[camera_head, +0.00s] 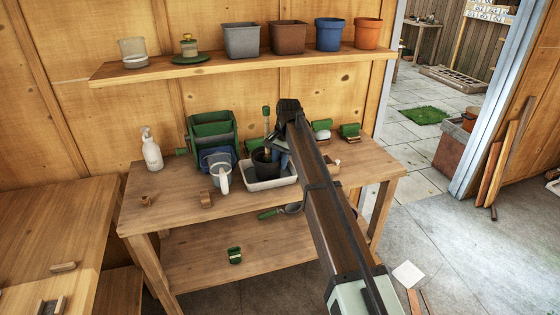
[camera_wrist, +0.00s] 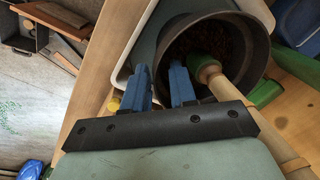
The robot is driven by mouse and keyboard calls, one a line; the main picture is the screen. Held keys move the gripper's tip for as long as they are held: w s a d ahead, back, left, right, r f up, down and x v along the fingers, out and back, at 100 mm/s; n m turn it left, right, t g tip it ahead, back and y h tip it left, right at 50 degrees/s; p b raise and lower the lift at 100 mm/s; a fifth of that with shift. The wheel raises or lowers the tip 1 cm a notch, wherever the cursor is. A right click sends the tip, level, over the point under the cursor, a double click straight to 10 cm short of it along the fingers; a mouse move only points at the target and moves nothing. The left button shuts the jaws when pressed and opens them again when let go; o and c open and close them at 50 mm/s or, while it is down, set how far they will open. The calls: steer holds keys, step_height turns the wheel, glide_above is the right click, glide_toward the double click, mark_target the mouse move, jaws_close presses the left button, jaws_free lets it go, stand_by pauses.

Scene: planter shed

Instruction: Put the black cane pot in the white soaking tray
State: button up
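The black cane pot (camera_head: 262,163) stands upright in the white soaking tray (camera_head: 272,185) on the bench. In the wrist view, brown soil shows inside the pot (camera_wrist: 252,66), and a pale wooden cane with a green collar (camera_wrist: 206,66) rises from it. The tray's white rim (camera_wrist: 130,52) lies outside the pot. My gripper (camera_wrist: 160,80) is at the pot's near side, with one blue finger outside the wall and the other over its opening. A gap shows between the fingers. In the head view, my gripper (camera_head: 279,148) is partly hidden by the arm.
Several pots stand on the shelf (camera_head: 220,69) above. The bench's front left is mostly clear.

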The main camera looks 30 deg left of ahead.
steer(key=shift+o, duration=0.4)
steer(key=shift+r, duration=0.1)
step_height(320, 180, up, 12)
steer(key=d, duration=0.1)
steer(key=shift+d, duration=0.4)
stand_by(0.3)
